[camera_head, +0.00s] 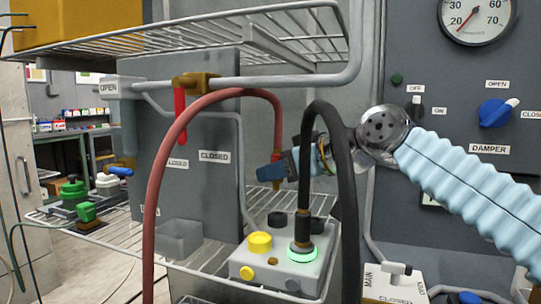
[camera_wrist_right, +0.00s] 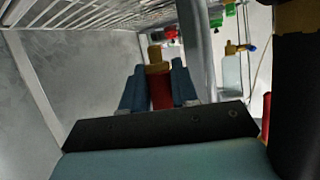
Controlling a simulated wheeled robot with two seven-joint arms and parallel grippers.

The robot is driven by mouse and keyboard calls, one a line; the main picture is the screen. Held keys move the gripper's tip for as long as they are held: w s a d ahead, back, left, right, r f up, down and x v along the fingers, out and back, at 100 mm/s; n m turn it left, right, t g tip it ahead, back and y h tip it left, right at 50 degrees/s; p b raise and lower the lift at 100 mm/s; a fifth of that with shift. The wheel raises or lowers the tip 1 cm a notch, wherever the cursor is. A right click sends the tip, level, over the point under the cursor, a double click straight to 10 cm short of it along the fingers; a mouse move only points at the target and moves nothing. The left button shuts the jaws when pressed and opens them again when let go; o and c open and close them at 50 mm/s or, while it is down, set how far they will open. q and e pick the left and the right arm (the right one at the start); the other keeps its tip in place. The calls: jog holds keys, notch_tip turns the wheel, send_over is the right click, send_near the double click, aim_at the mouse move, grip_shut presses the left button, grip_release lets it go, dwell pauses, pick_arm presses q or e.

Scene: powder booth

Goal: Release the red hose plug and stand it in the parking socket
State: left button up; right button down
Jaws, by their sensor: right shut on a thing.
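The red hose (camera_head: 160,175) rises from the bottom, arcs over and comes down to its plug (camera_head: 277,150). My right gripper (camera_head: 275,171) is shut on the red hose plug, which hangs roughly upright above the grey socket box (camera_head: 245,272). In the right wrist view the red plug (camera_wrist_right: 160,88) with its brass tip sits between the blue fingers. The box has a yellow cap (camera_head: 259,242) and dark round fittings (camera_head: 276,218) behind. I cannot tell which of them is the parking socket. The plug is apart from the box. My left gripper is not in view.
A black hose (camera_head: 345,170) stands plugged into the box's green-lit ring (camera_head: 302,251), close beside my right gripper. A wire shelf (camera_head: 190,38) hangs above. A red-handled valve (camera_head: 180,112) and an open grey bin (camera_head: 180,238) are to the left. A control panel (camera_head: 440,75) is behind my right arm.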

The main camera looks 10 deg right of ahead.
aim_at(278, 185)
jog(key=shift+w+d+f, duration=0.25)
jog(key=shift+w+f, duration=0.3)
jog(key=shift+f+b, duration=0.9)
jog(key=shift+b, duration=0.05)
jog(key=shift+f+b, duration=1.4)
jog(key=shift+f, duration=0.15)
jog(key=shift+f+b, duration=0.3)
jog(key=shift+b, duration=0.05)
jog(key=c, duration=0.8)
grip_release()
